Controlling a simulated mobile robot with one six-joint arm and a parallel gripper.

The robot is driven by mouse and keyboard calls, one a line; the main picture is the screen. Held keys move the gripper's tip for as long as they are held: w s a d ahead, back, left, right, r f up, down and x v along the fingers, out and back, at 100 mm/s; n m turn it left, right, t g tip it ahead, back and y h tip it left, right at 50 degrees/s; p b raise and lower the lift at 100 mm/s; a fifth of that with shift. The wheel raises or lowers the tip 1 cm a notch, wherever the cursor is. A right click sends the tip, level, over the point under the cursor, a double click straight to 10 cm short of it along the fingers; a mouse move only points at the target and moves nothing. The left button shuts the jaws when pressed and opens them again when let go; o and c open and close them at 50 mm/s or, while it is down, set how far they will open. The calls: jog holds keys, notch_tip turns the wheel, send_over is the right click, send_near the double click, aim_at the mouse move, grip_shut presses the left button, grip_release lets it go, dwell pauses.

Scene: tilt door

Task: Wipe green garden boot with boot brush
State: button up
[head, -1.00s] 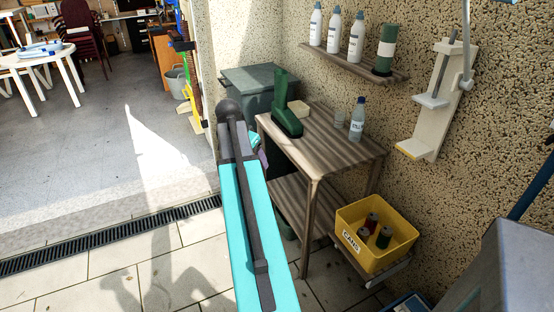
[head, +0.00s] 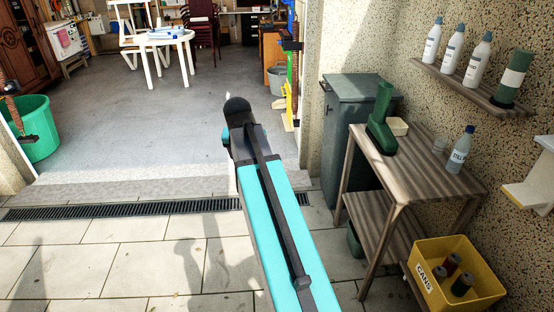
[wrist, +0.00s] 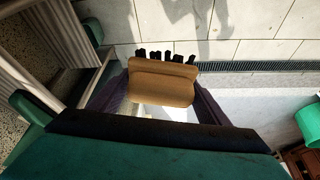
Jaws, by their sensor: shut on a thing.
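A green garden boot (head: 382,120) stands upright on the wooden side table (head: 410,160), near its back left corner. In the wrist view my gripper (wrist: 160,95) is shut on the boot brush (wrist: 162,84), which has a tan wooden back and dark bristle tufts along its far edge. The brush is held clear of the table, over the paved floor. In the head view my arm hides the gripper and brush. The boot is to the right of my arm and apart from it.
A yellow cans bin (head: 455,277) is below right. A dark green bin (head: 350,130) stands behind. Open floor lies left.

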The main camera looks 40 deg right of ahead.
jog(key=w+a+r+n+y, duration=0.1)
jog(key=a+n, duration=0.2)
jog(key=a, duration=0.6)
jog(key=w+a+r+n+y, duration=0.1)
jog(key=a+r+n, duration=0.1)
jog(key=a, duration=0.7)
jog(key=w+a+r+n+t+y, duration=0.1)
jog(key=a+n, duration=0.3)
jog(key=a, duration=0.5)
jog(key=shift+w+a+r, duration=0.2)
jog(key=shift+w+a, duration=0.1)
jog(key=shift+w, duration=0.05)
